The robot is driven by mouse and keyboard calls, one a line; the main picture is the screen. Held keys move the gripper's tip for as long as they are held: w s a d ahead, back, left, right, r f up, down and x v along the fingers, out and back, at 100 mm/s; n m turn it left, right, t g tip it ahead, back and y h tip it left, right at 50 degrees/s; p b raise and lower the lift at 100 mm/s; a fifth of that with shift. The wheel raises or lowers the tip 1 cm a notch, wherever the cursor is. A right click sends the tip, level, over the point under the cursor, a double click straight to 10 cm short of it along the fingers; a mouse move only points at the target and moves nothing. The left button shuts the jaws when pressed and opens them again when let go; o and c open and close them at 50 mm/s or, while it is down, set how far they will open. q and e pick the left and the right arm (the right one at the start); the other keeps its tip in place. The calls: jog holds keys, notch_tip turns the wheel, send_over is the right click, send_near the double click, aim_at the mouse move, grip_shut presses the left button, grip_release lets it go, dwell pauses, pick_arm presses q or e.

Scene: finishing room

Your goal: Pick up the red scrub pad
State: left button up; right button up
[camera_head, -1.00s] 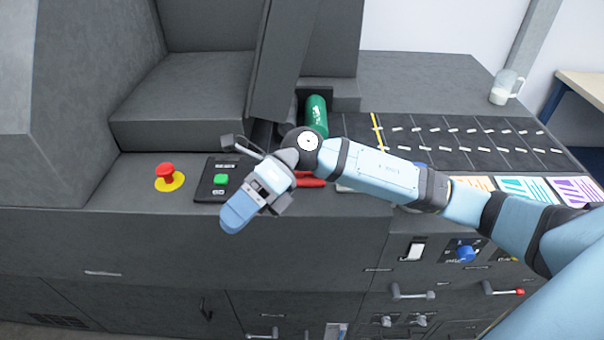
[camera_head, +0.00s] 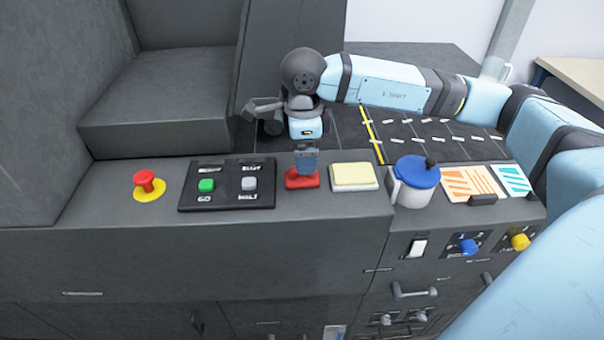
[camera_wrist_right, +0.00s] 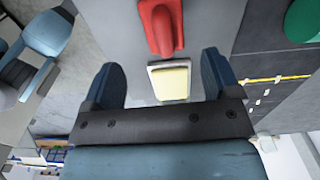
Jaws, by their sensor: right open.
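The red scrub pad (camera_head: 302,181) lies on the dark console top, between the button panel and a pale yellow pad in a white tray. It has a raised red grip on top, seen in the right wrist view (camera_wrist_right: 162,28). My right gripper (camera_head: 306,164) points down just above the red pad and partly covers it in the head view. In the right wrist view its two blue fingers (camera_wrist_right: 164,78) are apart with nothing held between them, and the red pad is beyond the tips. I cannot see my left gripper.
The yellow pad (camera_head: 354,175) sits right of the red one. Further right is a white pot with a blue lid (camera_head: 413,177). Left are the button panel (camera_head: 228,184) and a red stop button (camera_head: 147,183). A green object (camera_wrist_right: 304,20) shows in the wrist view.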

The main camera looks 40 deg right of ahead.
notch_tip(320, 180, down, 2)
jog(key=shift+f, duration=0.1)
jog(key=f, duration=0.3)
jog(key=f+p, duration=0.1)
jog(key=shift+w+f, duration=0.3)
jog(key=shift+f, duration=0.05)
jog(key=c, duration=1)
jog(key=shift+c, duration=0.2)
jog(key=shift+r, duration=0.1)
notch_tip(320, 180, up, 20)
jog(key=b, duration=0.1)
